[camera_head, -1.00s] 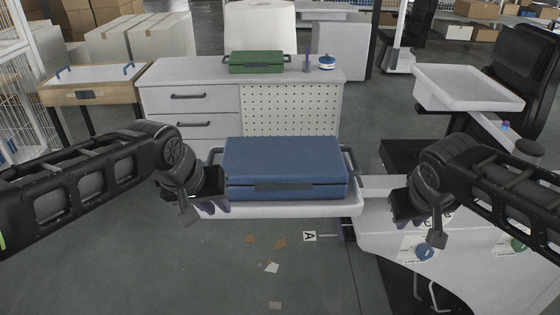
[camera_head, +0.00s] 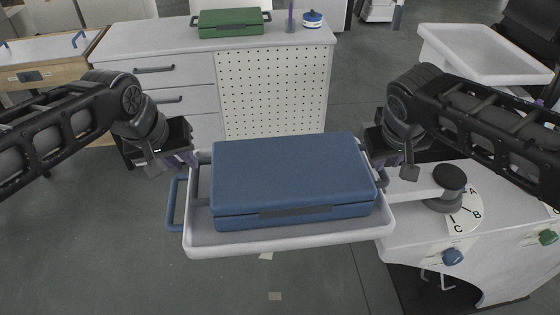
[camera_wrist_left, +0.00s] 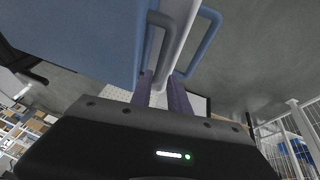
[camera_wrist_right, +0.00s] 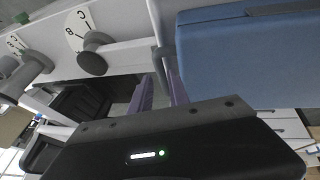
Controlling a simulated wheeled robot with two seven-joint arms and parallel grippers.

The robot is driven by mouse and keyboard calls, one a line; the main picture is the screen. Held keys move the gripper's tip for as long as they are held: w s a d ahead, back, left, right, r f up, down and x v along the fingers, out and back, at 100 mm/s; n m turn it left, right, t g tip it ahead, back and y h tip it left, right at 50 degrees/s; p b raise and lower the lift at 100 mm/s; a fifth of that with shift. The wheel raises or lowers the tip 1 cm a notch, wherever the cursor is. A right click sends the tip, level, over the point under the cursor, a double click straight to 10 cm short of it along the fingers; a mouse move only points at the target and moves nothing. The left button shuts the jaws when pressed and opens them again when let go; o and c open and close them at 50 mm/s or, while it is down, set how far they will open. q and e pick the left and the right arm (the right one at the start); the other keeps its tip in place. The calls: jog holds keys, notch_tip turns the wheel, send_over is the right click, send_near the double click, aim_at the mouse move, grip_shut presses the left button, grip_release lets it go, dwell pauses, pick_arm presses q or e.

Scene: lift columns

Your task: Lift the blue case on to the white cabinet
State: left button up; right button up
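The blue case (camera_head: 290,178) lies flat in the white tray (camera_head: 290,238), with grey handles at its left and right ends. The white cabinet (camera_head: 160,50), with drawers and a perforated panel, stands behind it. My left gripper (camera_head: 190,160) is at the case's left end; in the left wrist view its purple fingers (camera_wrist_left: 160,88) are apart, near the case's grey handle (camera_wrist_left: 152,45) and the tray rim. My right gripper (camera_head: 368,152) is at the right end; its fingers (camera_wrist_right: 160,88) are apart near the right handle (camera_wrist_right: 160,58). Contact is unclear.
A green case (camera_head: 230,22), a purple upright object (camera_head: 290,18) and a blue-and-white round container (camera_head: 312,19) stand on the cabinet; bare top lies in front of them. A blue tray handle (camera_head: 175,203) sticks out left. A black knob (camera_head: 449,178) stands right, by an A-B-C dial.

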aim_at(196, 172)
jog(key=shift+w, duration=0.15)
pick_arm(q)
jog(key=shift+w, duration=0.1)
jog(key=shift+r, duration=0.1)
